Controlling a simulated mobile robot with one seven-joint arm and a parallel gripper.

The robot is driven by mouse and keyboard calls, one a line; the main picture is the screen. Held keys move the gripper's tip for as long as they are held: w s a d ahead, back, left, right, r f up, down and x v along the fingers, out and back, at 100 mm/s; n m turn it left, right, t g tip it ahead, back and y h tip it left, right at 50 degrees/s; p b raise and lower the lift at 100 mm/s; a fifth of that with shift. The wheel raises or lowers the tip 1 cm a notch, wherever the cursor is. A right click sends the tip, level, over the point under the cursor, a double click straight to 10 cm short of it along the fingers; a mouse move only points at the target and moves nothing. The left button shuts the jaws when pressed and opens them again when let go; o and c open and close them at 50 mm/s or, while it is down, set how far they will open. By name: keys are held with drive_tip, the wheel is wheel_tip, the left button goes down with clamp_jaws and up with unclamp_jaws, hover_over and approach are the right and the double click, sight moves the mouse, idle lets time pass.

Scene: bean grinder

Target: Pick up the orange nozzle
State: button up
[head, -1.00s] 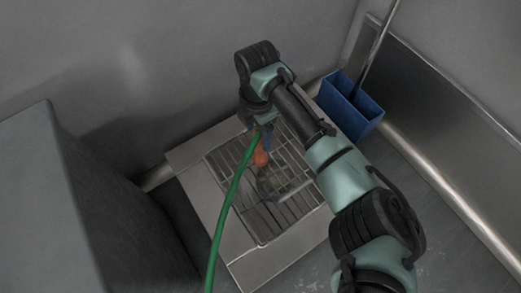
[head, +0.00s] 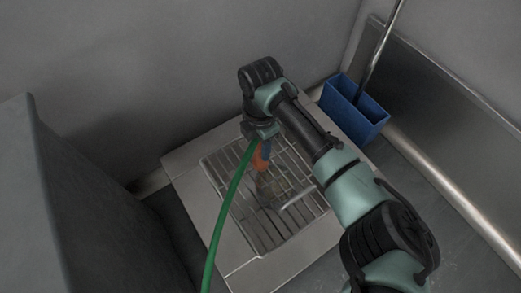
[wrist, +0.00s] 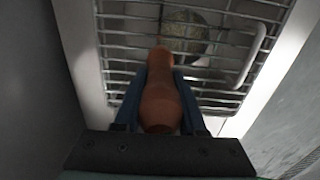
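The orange nozzle (head: 260,158) is above the metal grate, at the end of a green hose (head: 224,212). In the wrist view the nozzle (wrist: 160,100) lies lengthwise between the two blue fingers of my gripper (wrist: 163,80), its narrow tip pointing away over the grate. The fingers press against both its sides, so my gripper is shut on it. In the head view my gripper (head: 266,148) points down over the grate. The hose's joint with the nozzle is hidden beside my wrist.
The grate (head: 283,217) is set in a pale square frame (head: 180,165) on the floor. A dull round thing (wrist: 186,38) lies at the grate. A blue bin (head: 352,112) with a metal rod stands at the right. Walls close in behind, and a grey block (head: 80,200) stands left.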

clamp_jaws()
drive_tip(key=shift+r, duration=0.15)
